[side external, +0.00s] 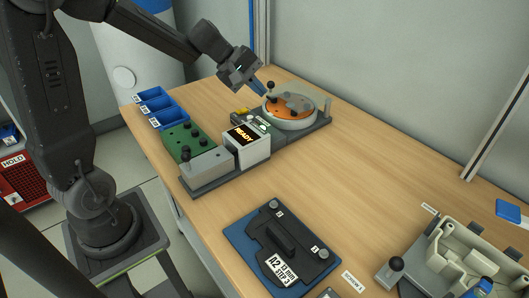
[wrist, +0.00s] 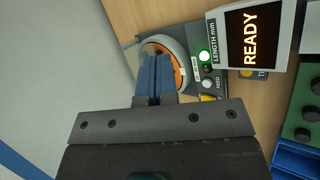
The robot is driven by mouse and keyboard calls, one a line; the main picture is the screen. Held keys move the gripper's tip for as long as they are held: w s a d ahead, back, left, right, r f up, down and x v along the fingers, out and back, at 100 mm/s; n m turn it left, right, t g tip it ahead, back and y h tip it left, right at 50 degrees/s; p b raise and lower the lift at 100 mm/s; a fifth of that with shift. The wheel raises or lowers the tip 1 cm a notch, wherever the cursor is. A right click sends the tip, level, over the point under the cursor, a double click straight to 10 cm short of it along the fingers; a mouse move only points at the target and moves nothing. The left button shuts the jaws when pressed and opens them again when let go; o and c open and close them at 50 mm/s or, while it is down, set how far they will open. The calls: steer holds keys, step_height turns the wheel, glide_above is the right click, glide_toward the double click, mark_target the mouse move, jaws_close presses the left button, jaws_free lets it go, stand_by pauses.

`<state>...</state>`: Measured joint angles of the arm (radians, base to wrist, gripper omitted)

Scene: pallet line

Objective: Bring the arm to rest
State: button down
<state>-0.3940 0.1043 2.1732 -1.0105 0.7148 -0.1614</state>
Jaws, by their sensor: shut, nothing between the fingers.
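My gripper (side external: 263,89) is at the back of the wooden table (side external: 330,185), its blue fingers pointing down at the left edge of a round white device with an orange disc (side external: 283,113). In the wrist view the gripper (wrist: 154,60) has its two blue fingers together with nothing between them, and they overlap the orange disc (wrist: 179,68). I cannot tell whether the fingertips touch the device. My arm reaches in from the upper left.
A display unit (side external: 246,144) reading READY stands beside the disc. A green block with dark knobs (side external: 183,141) and blue bins (side external: 153,103) are to the left. A black plate on a blue mat (side external: 237,246) and a grey fixture (side external: 455,262) are in front. The table's middle is clear.

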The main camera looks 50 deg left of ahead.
steer(key=s+d+r+m+g+y, duration=0.15)
steer(key=s+d+r+m, duration=0.25)
steer(key=s+d+m, duration=0.6)
steer(key=s+m+y, duration=0.3)
steer(key=s+m, duration=0.2)
steer(key=s, duration=0.7)
steer(key=shift+a, duration=0.3)
steer(key=shift+r, duration=0.1)
stand_by(2.1)
